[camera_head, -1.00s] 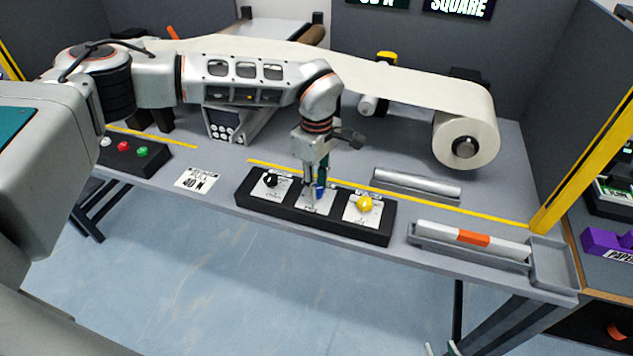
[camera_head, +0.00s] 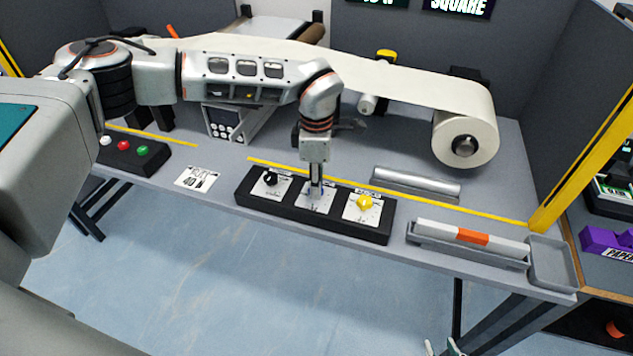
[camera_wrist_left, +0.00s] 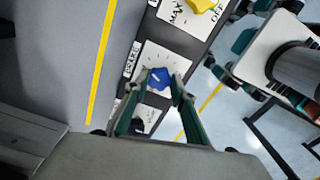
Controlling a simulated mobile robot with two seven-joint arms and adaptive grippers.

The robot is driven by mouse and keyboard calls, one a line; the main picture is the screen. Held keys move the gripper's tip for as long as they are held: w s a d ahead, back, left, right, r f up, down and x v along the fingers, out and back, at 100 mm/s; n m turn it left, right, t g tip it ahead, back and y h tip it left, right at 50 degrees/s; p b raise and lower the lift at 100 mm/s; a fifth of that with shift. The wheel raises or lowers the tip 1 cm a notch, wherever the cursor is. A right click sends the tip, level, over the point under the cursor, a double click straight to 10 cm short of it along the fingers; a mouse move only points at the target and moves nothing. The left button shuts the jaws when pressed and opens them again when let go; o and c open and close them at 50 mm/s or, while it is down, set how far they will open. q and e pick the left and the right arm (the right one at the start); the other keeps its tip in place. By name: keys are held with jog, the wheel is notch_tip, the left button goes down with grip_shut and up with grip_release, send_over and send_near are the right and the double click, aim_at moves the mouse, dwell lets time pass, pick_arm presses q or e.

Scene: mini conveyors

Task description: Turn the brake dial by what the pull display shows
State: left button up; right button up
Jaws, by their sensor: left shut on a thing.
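A blue dial (camera_wrist_left: 158,78) with a white mark sits on a white plate, the middle one on a black panel (camera_head: 240,197). My left gripper (camera_head: 315,190) points straight down over it. In the left wrist view my left gripper (camera_wrist_left: 163,88) has its teal fingers on both sides of the blue dial, shut on it. A wall display (camera_head: 380,3) is cut off at the top and ends in "N". Tips of my right gripper (camera_head: 443,348) show apart at the bottom edge, empty.
A black dial (camera_head: 271,179) and a yellow dial (camera_head: 364,201) flank the blue one closely. A card (camera_head: 197,179) reading about "40 N" lies left. A button box (camera_head: 135,155), a metal bar (camera_head: 417,184), a paper roll (camera_head: 465,140) and a tray (camera_head: 550,262) are around.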

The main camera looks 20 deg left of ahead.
pick_arm(q)
jog(key=o, duration=1.1)
jog(key=shift+r, duration=0.1)
notch_tip(320, 180, up, 12)
jog(key=shift+f, duration=0.1)
